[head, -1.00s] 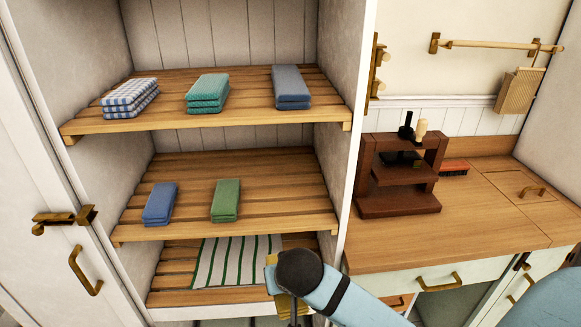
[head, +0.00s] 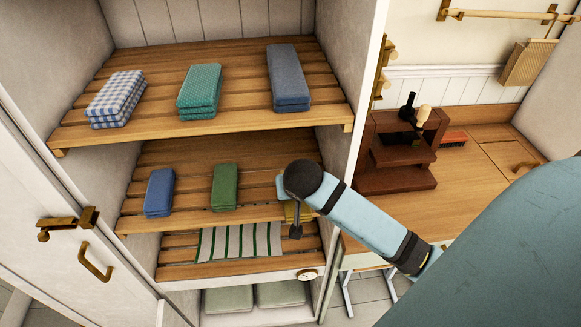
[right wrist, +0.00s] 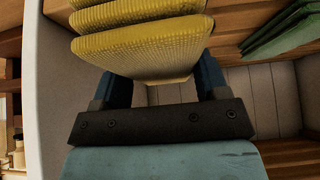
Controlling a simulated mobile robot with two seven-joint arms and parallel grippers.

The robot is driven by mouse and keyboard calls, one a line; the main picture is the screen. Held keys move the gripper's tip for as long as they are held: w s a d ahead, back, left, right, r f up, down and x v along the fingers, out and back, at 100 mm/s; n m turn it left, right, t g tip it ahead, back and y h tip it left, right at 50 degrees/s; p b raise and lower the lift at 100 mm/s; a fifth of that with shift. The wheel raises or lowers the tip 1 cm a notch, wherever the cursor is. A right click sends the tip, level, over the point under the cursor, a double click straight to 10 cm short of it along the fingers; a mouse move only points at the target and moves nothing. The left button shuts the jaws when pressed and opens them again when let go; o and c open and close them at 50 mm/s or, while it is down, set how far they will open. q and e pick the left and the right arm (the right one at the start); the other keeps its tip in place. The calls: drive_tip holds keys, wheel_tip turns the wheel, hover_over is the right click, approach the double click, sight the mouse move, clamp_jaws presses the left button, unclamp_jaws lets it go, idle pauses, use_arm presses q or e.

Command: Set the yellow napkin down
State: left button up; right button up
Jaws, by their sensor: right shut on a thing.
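The yellow napkin (right wrist: 145,45) is folded in thick layers and sits between the two dark fingers of my right gripper (right wrist: 160,85), which is shut on it. In the head view my right gripper (head: 296,222) is at the right front of the middle shelf (head: 195,200). The arm hides most of the napkin there, with only a small yellow edge showing. I cannot tell whether the napkin touches the shelf slats. My left gripper is not in view.
A blue napkin (head: 159,193) and a green napkin (head: 225,187) lie on the middle shelf, left of my gripper. The upper shelf (head: 230,125) holds several folded cloths. A striped cloth (head: 240,240) lies below. The cabinet's right wall (head: 345,90) stands close by.

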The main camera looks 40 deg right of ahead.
drive_tip(key=w+d, duration=0.1)
drive_tip(key=w, duration=0.1)
drive_tip(key=w+d+p, duration=0.1)
drive_tip(key=w, duration=0.1)
drive_tip(key=w+d, duration=0.1)
drive_tip(key=w, duration=0.1)
drive_tip(key=shift+w+d, duration=0.2)
drive_tip(key=shift+d, duration=0.2)
drive_tip(key=shift+w+d+r+p, duration=0.1)
drive_tip(key=shift+w+d+p, duration=0.2)
drive_tip(key=shift+w, duration=0.15)
wheel_tip(320, 180, down, 3)
drive_tip(key=shift+s+a+r+p, duration=0.1)
drive_tip(key=shift+r+p, duration=0.05)
drive_tip(key=shift+p, duration=0.2)
drive_tip(key=shift+f, duration=0.5)
drive_tip(key=o, duration=1)
drive_tip(key=shift+f, duration=0.1)
drive_tip(key=shift+c, duration=0.2)
